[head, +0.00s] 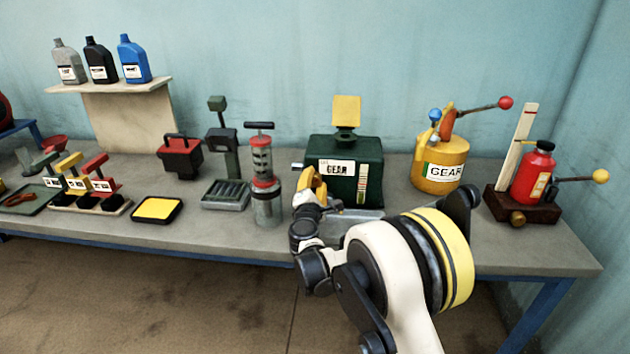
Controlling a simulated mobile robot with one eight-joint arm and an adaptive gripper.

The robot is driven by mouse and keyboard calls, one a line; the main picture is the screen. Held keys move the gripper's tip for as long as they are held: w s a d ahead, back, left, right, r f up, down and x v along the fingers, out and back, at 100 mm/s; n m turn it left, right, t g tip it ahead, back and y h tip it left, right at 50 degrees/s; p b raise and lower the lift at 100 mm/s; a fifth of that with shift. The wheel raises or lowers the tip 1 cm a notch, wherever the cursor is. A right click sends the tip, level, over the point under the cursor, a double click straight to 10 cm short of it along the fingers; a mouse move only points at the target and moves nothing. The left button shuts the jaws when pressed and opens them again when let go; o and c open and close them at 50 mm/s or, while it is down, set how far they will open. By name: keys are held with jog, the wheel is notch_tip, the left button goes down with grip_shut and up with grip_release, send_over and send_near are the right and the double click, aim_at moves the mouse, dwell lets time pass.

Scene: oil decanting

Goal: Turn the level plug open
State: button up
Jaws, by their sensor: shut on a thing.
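The dark green gear box (372,157) stands on the bench, with a "GEAR" label, a coloured level strip (362,184) on its front and a yellow piece (346,111) on top. A small grey stub (297,166) sticks out at its left side. My gripper (318,181), with yellow fingers, is at the lower left front of the box. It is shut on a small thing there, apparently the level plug. The fingers and wrist hide the plug, so its turn cannot be seen.
A red-and-grey pump cylinder (264,178) stands close left of my gripper. A yellow GEAR can (441,165) with a red-knobbed lever and a red bottle (533,174) stand to the right. A yellow-topped tray (157,209) lies left. Bare bench shows along the front edge.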

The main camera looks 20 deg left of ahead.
jog(key=m, duration=0.7)
jog(key=shift+f, duration=0.1)
jog(key=m, duration=0.4)
jog(key=shift+f+m, duration=0.1)
jog(key=shift+m, duration=1.8)
jog(key=o, duration=1.2)
